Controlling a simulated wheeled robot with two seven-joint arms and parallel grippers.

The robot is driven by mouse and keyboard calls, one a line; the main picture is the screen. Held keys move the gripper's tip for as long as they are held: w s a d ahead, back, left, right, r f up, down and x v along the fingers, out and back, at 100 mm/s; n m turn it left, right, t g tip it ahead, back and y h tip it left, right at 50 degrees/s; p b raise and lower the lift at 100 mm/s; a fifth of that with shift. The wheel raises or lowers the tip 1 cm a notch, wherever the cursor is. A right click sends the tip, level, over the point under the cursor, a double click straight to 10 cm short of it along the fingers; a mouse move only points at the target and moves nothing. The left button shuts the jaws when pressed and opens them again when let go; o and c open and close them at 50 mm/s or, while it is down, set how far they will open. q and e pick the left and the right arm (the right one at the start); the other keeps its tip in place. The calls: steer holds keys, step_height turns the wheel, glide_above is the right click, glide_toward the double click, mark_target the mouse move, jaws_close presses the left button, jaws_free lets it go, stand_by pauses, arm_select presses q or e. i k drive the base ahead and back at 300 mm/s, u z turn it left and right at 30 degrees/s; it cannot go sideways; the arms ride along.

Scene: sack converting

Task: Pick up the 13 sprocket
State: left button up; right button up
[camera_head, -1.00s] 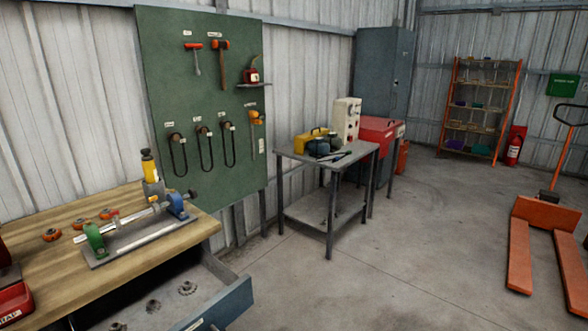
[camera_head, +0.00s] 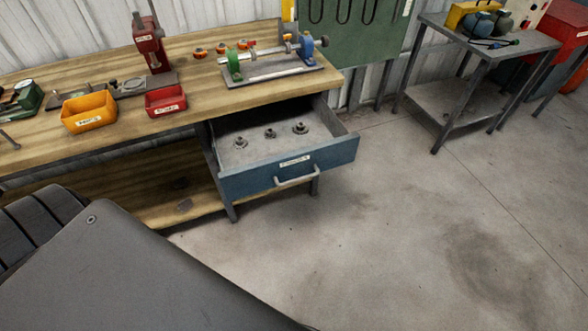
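An open blue drawer (camera_head: 333,153) under the wooden workbench holds three small grey metal sprockets. The left sprocket (camera_head: 240,142), the middle sprocket (camera_head: 270,133) and the right sprocket (camera_head: 300,128) lie apart in a row on the drawer floor. Their markings are too small to read, so I cannot tell which is the 13. The drawer's front label is also too small to read. Neither of my grippers is in view.
The workbench (camera_head: 195,78) carries a yellow bin (camera_head: 88,111), a red bin (camera_head: 165,101), a red press (camera_head: 149,45) and a shaft fixture (camera_head: 270,68). A grey metal table (camera_head: 487,52) stands at the right. The floor before the drawer is clear.

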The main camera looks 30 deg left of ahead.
mark_target(240, 141)
steer(key=z, duration=0.15)
steer(key=i, duration=0.25)
steer(key=u, duration=1.35)
